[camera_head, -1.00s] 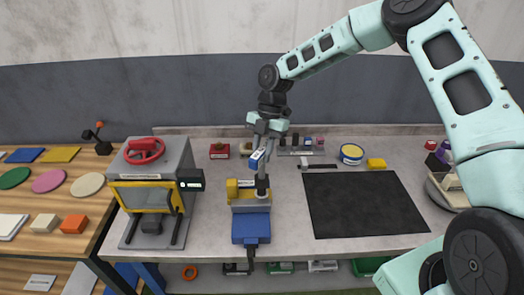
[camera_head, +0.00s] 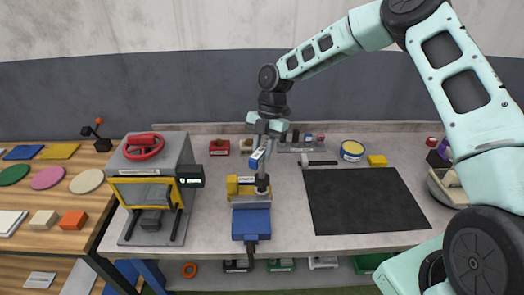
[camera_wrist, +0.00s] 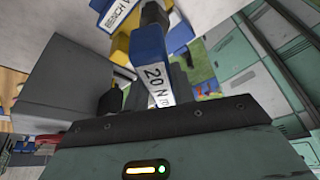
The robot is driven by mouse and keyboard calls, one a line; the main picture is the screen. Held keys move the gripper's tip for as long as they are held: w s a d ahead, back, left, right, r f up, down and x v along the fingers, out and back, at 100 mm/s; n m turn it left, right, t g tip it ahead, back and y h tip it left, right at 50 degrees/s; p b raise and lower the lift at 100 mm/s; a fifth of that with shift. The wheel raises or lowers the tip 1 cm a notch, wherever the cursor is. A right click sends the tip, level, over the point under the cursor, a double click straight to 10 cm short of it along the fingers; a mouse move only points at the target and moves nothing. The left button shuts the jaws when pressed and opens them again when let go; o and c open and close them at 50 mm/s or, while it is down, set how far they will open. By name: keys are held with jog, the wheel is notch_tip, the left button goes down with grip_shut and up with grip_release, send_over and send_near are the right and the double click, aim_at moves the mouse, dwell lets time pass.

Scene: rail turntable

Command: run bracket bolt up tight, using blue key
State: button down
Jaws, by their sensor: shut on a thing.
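My gripper (camera_head: 268,140) points down and is shut on the blue key (camera_head: 258,159). The key's blue body and white "20 N m" label (camera_wrist: 158,84) show in the wrist view. The key's lower end reaches a dark upright piece (camera_head: 262,185) over the yellow bracket (camera_head: 233,187); this may be the bolt or the key's socket. I cannot tell whether the key is seated on the bolt. The bracket is at the blue bench vise (camera_head: 251,220), whose lettered label shows in the wrist view (camera_wrist: 117,14).
A grey machine (camera_head: 158,165) with a red wheel and yellow-framed window stands left of the vise. A black mat (camera_head: 365,200) lies right. Behind are a red box (camera_head: 219,147), a hammer (camera_head: 318,163), a tape roll (camera_head: 352,150) and a yellow block (camera_head: 376,161).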

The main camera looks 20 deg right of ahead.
jog(key=shift+f+b, duration=0.75)
jog(key=shift+f, duration=0.5)
dwell(0.7)
dwell(0.3)
jog(key=m+t, duration=0.1)
jog(key=m, duration=0.1)
jog(key=m+y+b, duration=0.1)
jog(key=m, duration=0.2)
jog(key=shift+t, duration=0.4)
jog(key=shift+s+m, duration=0.1)
jog(key=shift+m, duration=0.2)
jog(key=m+t+b, duration=0.1)
jog(key=m+t, duration=0.1)
jog(key=m, duration=0.2)
jog(key=shift+m+b, duration=0.3)
jog(key=shift+m, duration=0.1)
jog(key=shift+s+m+t+h+b, duration=0.15)
jog(key=shift+m+t+b, duration=0.4)
jog(key=shift+m, duration=0.65)
jog(key=shift+w+m+t+h+b, duration=0.15)
jog(key=shift+m+t+b, duration=0.2)
jog(key=shift+m+b, duration=0.6)
jog(key=shift+m, duration=0.65)
